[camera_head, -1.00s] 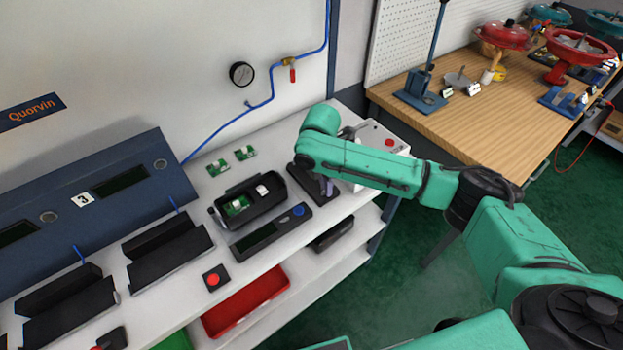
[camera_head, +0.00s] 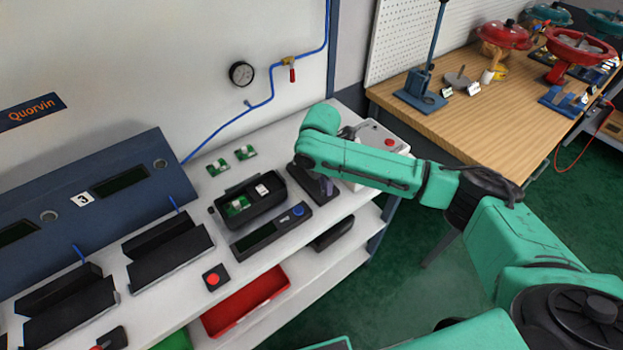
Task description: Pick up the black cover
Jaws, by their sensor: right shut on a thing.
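The black cover (camera_head: 301,176) is a dark flat piece on the white bench, right of the open black housing. My right gripper (camera_head: 327,190) points down at its right part and is shut on it. The green forearm above hides part of the cover and most of the fingers. I cannot tell whether the cover is clear of the bench. My left gripper is not in view.
The open black housing (camera_head: 275,206) holds a green board. A black display panel with a blue knob (camera_head: 298,210) lies in front of it. A white box with a red button (camera_head: 389,142) stands close behind the forearm. Two green boards (camera_head: 218,167) lie at the back.

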